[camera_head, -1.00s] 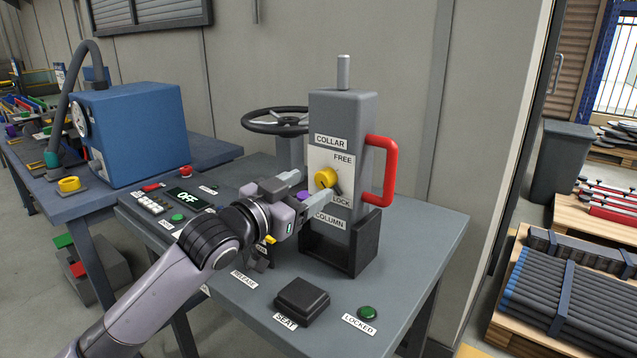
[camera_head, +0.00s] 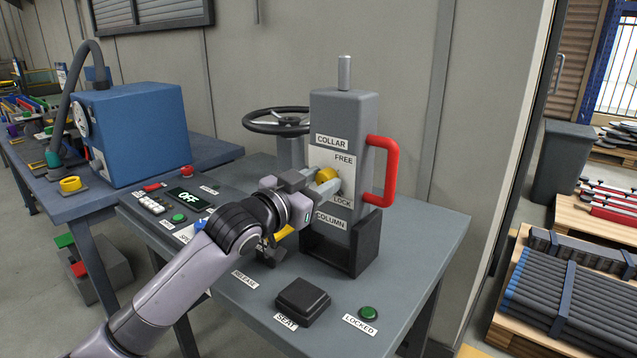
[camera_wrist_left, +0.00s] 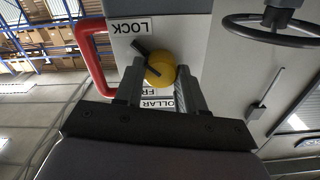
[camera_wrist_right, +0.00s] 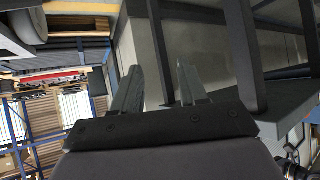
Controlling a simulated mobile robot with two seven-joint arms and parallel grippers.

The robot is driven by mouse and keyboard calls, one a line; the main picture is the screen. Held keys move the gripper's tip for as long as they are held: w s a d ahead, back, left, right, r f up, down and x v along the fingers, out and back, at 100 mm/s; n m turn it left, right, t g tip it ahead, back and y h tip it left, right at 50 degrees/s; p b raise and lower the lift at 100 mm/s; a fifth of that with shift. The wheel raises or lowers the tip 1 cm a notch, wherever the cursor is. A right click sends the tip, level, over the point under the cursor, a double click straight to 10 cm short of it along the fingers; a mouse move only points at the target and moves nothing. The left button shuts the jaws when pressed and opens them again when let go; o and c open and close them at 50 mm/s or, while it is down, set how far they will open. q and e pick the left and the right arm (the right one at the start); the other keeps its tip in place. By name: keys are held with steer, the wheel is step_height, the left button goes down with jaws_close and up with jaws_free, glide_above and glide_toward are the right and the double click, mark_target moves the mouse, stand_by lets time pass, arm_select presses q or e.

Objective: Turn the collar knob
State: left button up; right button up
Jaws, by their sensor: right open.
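The yellow round collar knob (camera_head: 327,175) is on the grey column's (camera_head: 345,110) front plate, between FREE above and LOCK below. In the left wrist view, the knob (camera_wrist_left: 160,69) has a dark pointer bar toward the LOCK label (camera_wrist_left: 132,27). My left gripper (camera_head: 324,182) is at the knob; in its wrist view, its fingers (camera_wrist_left: 160,84) stand open on either side of it, with little gap; contact is unclear. The left hand hides part of the knob in the head view. My right gripper (camera_wrist_right: 160,82) is open and empty, outside the head view.
A red handle (camera_head: 388,170) sticks out right of the knob. A dark handwheel (camera_head: 277,121) stands behind left. The bench holds a control panel (camera_head: 175,205), a black SEAT pad (camera_head: 302,297) and a green LOCKED button (camera_head: 368,313). The bench's right front is clear.

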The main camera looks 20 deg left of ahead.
arm_select(q)
steer(key=shift+n+p, duration=0.5)
steer(key=shift+p, duration=0.2)
steer(key=n+p, duration=0.4)
steer(key=shift+r+p, duration=0.2)
steer(key=shift+p, duration=0.2)
steer(key=shift+n+p, duration=0.9)
steer(key=n+p, duration=0.2)
steer(key=shift+f+n, duration=0.1)
steer(key=shift+n, duration=0.3)
steer(key=n+p, duration=0.3)
steer(key=n, duration=0.1)
steer(key=shift+f, duration=0.1)
steer(key=shift+a+f+n+p, duration=0.1)
steer(key=shift+n+p, duration=0.55)
steer(key=shift+n, duration=1.45)
arm_select(e)
step_height(320, 180, up, 12)
steer(key=shift+s+d+r, duration=0.2)
steer(key=shift+s+d, duration=0.05)
steer(key=shift+d, duration=0.2)
arm_select(q)
steer(key=o, duration=1.1)
steer(key=shift+c, duration=0.2)
